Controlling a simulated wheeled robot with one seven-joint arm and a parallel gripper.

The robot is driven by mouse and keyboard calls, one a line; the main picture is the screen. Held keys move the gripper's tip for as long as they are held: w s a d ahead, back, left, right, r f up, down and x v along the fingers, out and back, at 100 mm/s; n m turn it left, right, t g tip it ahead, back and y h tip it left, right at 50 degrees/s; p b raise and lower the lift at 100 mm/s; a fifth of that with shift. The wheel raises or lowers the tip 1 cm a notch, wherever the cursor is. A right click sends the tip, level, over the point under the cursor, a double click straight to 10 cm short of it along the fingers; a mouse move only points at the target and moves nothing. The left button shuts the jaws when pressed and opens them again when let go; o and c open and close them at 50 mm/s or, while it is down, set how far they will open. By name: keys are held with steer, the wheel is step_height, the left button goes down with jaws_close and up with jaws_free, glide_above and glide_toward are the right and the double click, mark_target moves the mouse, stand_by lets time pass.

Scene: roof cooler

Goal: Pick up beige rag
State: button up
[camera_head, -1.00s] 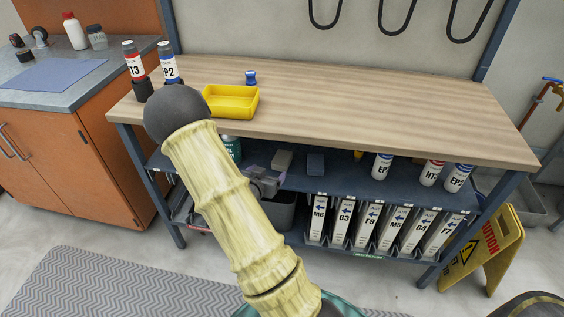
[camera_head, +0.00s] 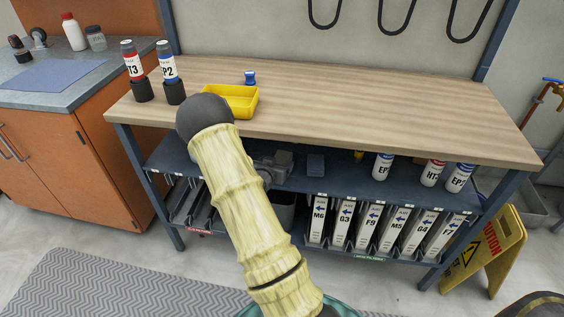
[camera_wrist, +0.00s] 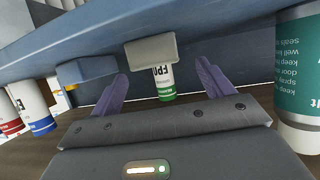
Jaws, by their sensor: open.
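The beige rag (camera_wrist: 150,48) looks like a small folded grey-beige block in the wrist view. It sits against the dark blue shelf, which appears at the top of that tilted view. My gripper (camera_wrist: 163,74) is open, its two purple fingers spread to either side below the rag, with no visible contact. The rag appears roughly centred between the fingertips. In the head view my gripper (camera_head: 272,166) is over the middle shelf under the workbench, partly behind my arm. The rag cannot be told apart from the gripper there.
A blue folded block (camera_head: 316,164) lies right of the gripper on the shelf (camera_head: 345,175); it also shows in the wrist view (camera_wrist: 86,70). A teal-labelled bottle (camera_wrist: 299,85) stands close at the wrist view's right. A green-white bottle (camera_wrist: 164,84) is behind the rag. The wooden benchtop (camera_head: 370,110) overhangs.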

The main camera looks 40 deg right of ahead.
mark_target(280, 162)
steer(key=x, duration=0.4)
steer(key=shift+s+f+b, duration=0.25)
steer(key=shift+s+b, duration=0.05)
steer(key=shift+b, duration=0.1)
steer(key=shift+w+d+f, duration=0.15)
steer(key=shift+w+d, duration=0.15)
steer(key=shift+d, duration=0.05)
steer(key=c, duration=1.1)
